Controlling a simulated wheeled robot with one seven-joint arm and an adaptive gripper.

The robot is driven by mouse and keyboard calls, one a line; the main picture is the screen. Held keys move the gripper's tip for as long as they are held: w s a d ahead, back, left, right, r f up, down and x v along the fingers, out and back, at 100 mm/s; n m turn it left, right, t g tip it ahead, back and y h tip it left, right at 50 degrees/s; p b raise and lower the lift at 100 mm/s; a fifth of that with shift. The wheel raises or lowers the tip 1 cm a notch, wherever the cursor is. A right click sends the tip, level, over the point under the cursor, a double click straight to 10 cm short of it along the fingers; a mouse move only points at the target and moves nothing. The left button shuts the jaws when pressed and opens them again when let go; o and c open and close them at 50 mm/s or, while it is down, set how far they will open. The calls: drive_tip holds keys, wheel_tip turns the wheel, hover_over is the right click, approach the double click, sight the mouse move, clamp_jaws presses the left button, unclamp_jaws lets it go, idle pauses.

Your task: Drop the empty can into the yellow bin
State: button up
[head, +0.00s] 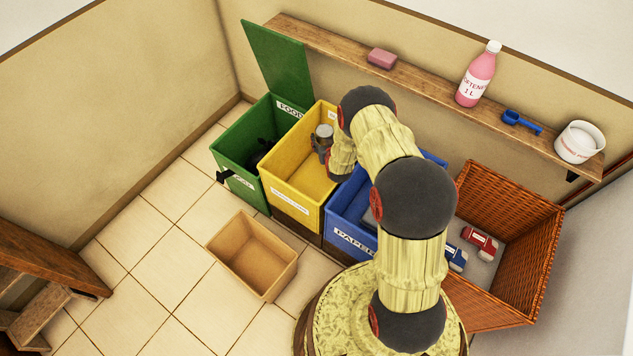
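The yellow bin (287,193) stands in the row of bins, between the green and the blue one, with its top open. A small grey can (323,131) is upright over the right part of the yellow bin's opening. My gripper (321,146) reaches in from the right, and its dark fingers appear closed around the can's lower part. The fingers are small in view and partly hidden by my wrist. My arm covers the yellow bin's back right corner.
The green bin (232,186) has its lid raised. The blue bin (347,238) is partly behind my arm. An empty cardboard box (228,250) is on the floor in front. A wicker basket (520,245) is right. A wall shelf (425,83) holds a pink bottle (478,75).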

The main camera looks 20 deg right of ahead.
drive_tip(key=o, duration=0.4)
drive_tip(key=shift+o, duration=0.2)
drive_tip(key=shift+s+r, duration=0.1)
drive_tip(key=v, duration=1.1)
drive_tip(key=shift+s, duration=0.3)
drive_tip(key=shift+a+r, duration=0.1)
drive_tip(key=shift+r, duration=0.05)
